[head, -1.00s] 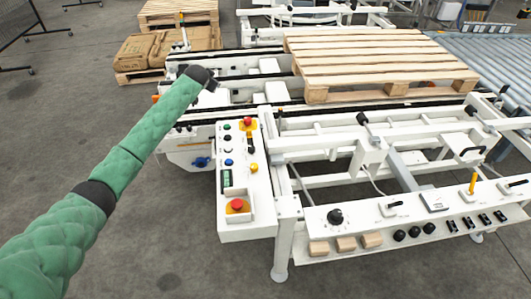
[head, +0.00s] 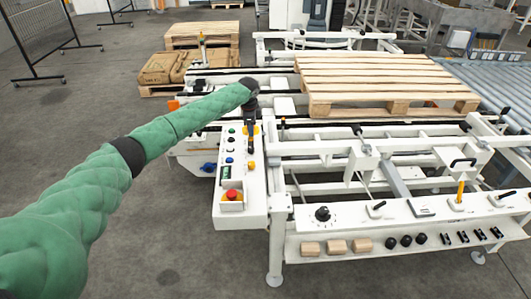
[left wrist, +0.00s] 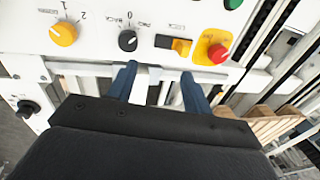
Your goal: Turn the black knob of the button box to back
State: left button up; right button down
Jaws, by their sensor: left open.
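The white button box (head: 230,208) stands left of the white frame. In the left wrist view the black knob (left wrist: 128,41) sits on its panel beside a "BACK" label and a "0". I cannot tell for sure which mark it points to. My left gripper (left wrist: 160,72) is open and empty, its two dark blue fingers apart. The knob shows just beyond the left-hand fingertip, not between the fingers. In the head view my left gripper (head: 251,140) points down over the box's far part and hides the knob. My right gripper is out of view.
Close to the black knob are a yellow knob (left wrist: 64,34), a yellow switch (left wrist: 181,46) and a red emergency button (left wrist: 218,53). Another red button (head: 232,195) is at the box's near end. A wooden pallet (head: 385,80) lies behind on the conveyor.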

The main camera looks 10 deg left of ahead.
aim_at(251, 148)
pick_arm(q)
jog(key=s, duration=0.1)
jog(key=s+d+m+g, duration=0.1)
jog(key=s+m, duration=0.1)
jog(key=shift+s+d+r, duration=0.1)
jog(key=shift+d+r, duration=0.1)
jog(key=shift+d, duration=0.05)
jog(key=shift+s+a+f+m+g, duration=0.1)
jog(key=shift+s+m+g, duration=0.1)
jog(key=shift+m, duration=0.2)
jog(key=shift+s+a+f+m+g, duration=0.1)
jog(key=shift+m+g, duration=0.1)
jog(key=shift+m, duration=0.2)
jog(key=shift+w+a+f+m, duration=0.15)
jog(key=shift+f+m, duration=0.15)
jog(key=shift+m, duration=0.2)
notch_tip(251, 148, down, 5)
jog(key=shift+f+p, duration=0.2)
jog(key=shift+p, duration=0.8)
jog(key=shift+f, duration=1.05)
jog(key=c, duration=1)
jog(key=shift+o, duration=0.2)
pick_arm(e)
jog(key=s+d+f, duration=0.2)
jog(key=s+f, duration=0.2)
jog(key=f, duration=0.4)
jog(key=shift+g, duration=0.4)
